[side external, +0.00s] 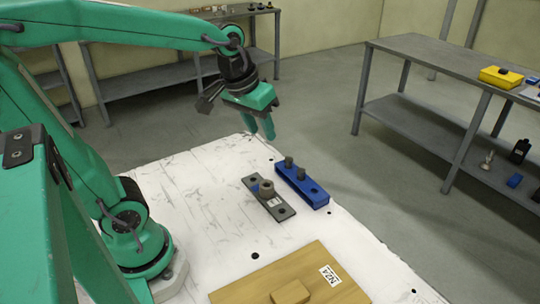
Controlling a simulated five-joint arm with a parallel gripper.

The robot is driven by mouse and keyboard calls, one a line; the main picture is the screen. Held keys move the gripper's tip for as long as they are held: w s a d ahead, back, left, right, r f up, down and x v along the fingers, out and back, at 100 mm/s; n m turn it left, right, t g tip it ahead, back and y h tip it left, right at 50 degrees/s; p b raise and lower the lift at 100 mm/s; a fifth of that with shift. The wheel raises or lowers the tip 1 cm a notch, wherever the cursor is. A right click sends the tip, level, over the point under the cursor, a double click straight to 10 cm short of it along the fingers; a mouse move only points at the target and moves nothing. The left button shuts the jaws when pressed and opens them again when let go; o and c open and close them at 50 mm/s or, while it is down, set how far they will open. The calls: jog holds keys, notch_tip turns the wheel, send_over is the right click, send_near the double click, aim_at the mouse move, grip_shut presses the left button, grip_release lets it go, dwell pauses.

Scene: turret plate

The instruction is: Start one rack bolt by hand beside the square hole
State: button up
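The blue rack (316,199) lies on the white table, with two dark bolts standing in it, one at its far end (289,162) and one near its middle (301,173). A dark hole shows near its front end. To its left lies a flat grey plate (286,213) with a round brown-grey knob-like part (266,188) on it, a small blue patch and a white label. A dark hole shows near the plate's front end; I cannot tell whether it is square. My green gripper (261,130) hangs above the table's far edge, behind both pieces, fingers slightly apart and empty.
A wooden board (240,292) with a small wooden block (290,292) and a lettered label lies at the table's front. The white tabletop (205,215) is clear left of the plate. Benches stand beyond, one with a yellow bin (500,78).

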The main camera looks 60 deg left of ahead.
jog(key=w+a+f+n+g, duration=0.2)
jog(key=w+f+n, duration=0.15)
jog(key=w, duration=0.55)
jog(key=n+g, duration=0.2)
jog(key=n, duration=0.1)
send_over(301, 170)
jog(key=shift+f, duration=4.35)
jog(key=shift+f, duration=0.15)
jog(key=shift+f, duration=3.8)
jog(key=shift+c, duration=0.3)
jog(key=c, duration=0.7)
